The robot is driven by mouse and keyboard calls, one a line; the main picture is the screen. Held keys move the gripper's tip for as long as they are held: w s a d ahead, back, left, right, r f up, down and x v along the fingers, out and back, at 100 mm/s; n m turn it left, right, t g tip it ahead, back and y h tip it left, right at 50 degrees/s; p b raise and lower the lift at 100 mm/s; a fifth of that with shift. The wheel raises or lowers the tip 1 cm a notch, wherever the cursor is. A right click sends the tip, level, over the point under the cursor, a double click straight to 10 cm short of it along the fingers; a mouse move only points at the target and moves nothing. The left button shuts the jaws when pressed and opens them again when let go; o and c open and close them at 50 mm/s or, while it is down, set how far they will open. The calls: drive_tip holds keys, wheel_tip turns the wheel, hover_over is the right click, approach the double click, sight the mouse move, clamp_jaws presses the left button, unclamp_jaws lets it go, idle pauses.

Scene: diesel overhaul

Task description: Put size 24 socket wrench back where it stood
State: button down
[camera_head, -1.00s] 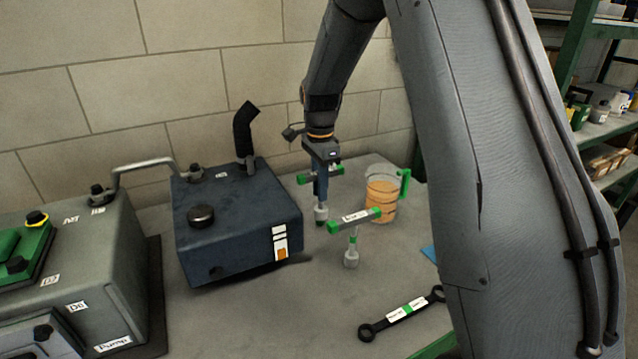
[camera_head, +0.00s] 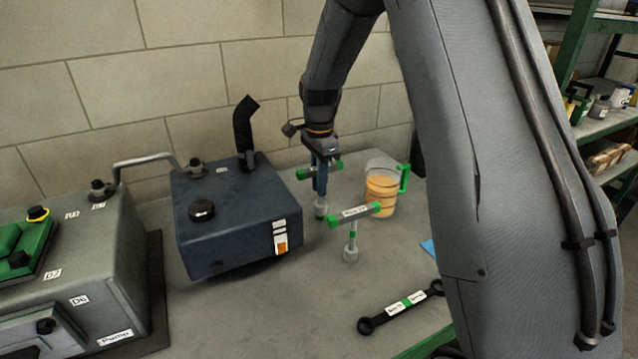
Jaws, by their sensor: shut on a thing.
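My gripper (camera_head: 320,178) points down behind the front wrench and is shut on a T-handled socket wrench (camera_head: 304,174) with green handle ends. That wrench is upright, its grey socket low by the bench top; I cannot tell whether it touches. My fingers hide the middle of its handle and much of its shaft, and no size label shows on it. A second T-handled socket wrench (camera_head: 352,238) stands upright on the bench in front of it, to the right. Its white label is too small to read surely.
A dark blue tank (camera_head: 240,225) stands close to the left of the held wrench. A jug of amber liquid (camera_head: 381,195) stands to its right. A black spanner (camera_head: 400,306) lies near the front edge of the bench (camera_head: 290,310). A tiled wall is behind.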

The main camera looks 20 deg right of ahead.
drive_tip(key=shift+f, duration=0.15)
drive_tip(key=shift+f+b, duration=0.4)
drive_tip(key=shift+f, duration=0.6)
drive_tip(key=c, duration=1)
unclamp_jaws()
drive_tip(key=shift+c, duration=0.2)
drive_tip(key=shift+r, duration=0.15)
drive_tip(key=shift+r+p, duration=2.75)
drive_tip(key=shift+r, duration=1.6)
